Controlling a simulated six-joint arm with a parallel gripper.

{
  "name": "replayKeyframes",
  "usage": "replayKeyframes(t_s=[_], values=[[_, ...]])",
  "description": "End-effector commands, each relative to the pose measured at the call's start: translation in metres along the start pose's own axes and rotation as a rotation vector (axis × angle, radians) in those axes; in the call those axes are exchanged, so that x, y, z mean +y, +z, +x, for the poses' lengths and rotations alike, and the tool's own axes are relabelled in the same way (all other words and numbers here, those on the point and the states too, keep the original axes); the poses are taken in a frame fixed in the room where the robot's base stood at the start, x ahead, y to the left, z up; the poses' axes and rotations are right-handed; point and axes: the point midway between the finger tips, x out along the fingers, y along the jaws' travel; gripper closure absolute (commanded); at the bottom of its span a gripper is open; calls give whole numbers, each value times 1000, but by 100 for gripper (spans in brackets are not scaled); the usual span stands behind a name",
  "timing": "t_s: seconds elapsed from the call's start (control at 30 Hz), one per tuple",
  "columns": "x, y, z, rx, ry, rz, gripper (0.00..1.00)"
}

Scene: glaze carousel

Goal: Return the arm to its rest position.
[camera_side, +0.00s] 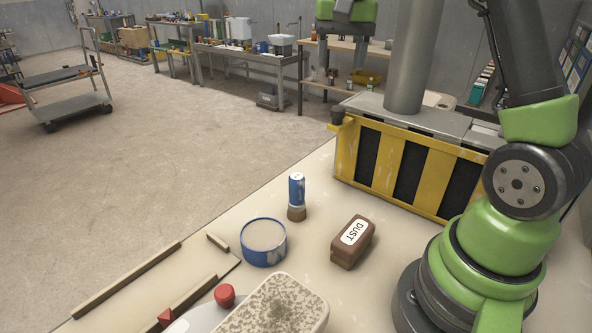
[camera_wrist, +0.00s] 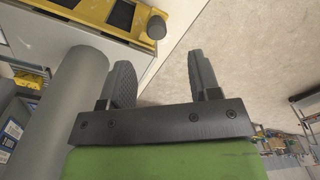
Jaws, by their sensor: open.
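My gripper (camera_wrist: 160,75) shows in the wrist view. Its two dark fingers stand well apart with nothing between them. Bare floor and a pale edge show behind the gap. The green-and-grey arm (camera_side: 500,240) stands at the right of the side view and rises out of the top of the picture.
On the pale table (camera_side: 325,190) stand a blue-and-white can (camera_side: 297,190), a blue-rimmed round tub (camera_side: 264,245), a brown block marked DUST (camera_side: 352,242) and a speckled tray (camera_side: 322,300). A yellow-and-black striped box (camera_side: 408,170) and a grey column (camera_side: 410,65) stand behind.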

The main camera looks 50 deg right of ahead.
Motion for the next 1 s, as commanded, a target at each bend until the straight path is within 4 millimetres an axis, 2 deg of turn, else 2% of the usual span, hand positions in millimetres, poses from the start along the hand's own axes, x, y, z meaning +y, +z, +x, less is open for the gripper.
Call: replayKeyframes(t_s=[0.2, 0.3, 0.5, 0.6, 0.8, 1.0], values=[[-11, 74, -40, 119, -133, -187, 43], [-9, 114, -50, 179, -209, -275, 43], [8, 184, -49, 289, -363, -424, 43], [18, 208, -42, 330, -426, -473, 43], [29, 231, -30, 374, -494, -521, 43], [30, 233, -28, 378, -502, -526, 43]])
